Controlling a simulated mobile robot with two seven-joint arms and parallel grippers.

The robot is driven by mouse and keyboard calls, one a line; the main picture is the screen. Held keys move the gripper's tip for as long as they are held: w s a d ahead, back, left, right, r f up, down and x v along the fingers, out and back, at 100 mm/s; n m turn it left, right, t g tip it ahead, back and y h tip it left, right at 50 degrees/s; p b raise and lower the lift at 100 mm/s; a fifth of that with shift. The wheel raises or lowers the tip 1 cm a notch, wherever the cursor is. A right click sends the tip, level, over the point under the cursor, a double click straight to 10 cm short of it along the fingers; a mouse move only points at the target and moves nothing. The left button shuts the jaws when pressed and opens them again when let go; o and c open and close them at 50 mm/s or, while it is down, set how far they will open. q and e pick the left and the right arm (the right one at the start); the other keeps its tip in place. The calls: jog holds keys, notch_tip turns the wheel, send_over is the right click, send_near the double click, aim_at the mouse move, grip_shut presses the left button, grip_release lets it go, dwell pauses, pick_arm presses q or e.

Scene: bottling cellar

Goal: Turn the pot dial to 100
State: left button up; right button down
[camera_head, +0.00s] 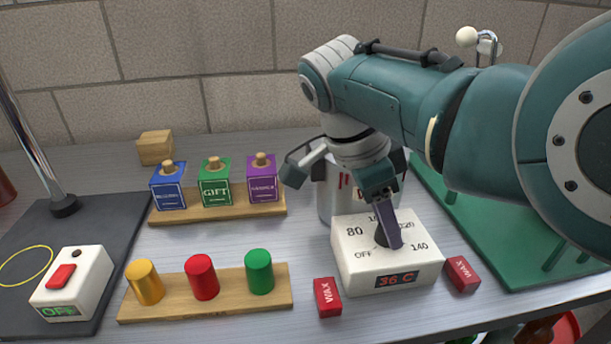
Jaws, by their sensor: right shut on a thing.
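The pot dial (381,239) is a dark knob on top of a white control box (356,268). The box is marked OFF, 80, 120 and 140, and the mark between 80 and 120 is partly covered by my gripper. Its red display reads 36 C. My right gripper (389,226) comes down from above and is shut on the dial, hiding much of it, so I cannot tell exactly where the dial points. The pale metal pot (326,199) stands behind the box, largely hidden by my right arm. My left gripper is not in view.
Red wax blocks (327,297) (461,275) lie on either side of the box. A wooden rack (205,302) holds yellow, red and green cylinders; another holds label stamps (216,187). A white switch box (73,283) reads OFF at left. A green rack (506,271) is at right.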

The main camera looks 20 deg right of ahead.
jog(key=shift+m+g+b, duration=0.3)
jog(key=shift+m+b, duration=0.25)
jog(key=shift+m, duration=0.15)
jog(key=shift+c, duration=2.2)
grip_release()
jog(key=v, duration=1)
jog(key=shift+d+p, duration=0.15)
jog(key=shift+p, duration=0.2)
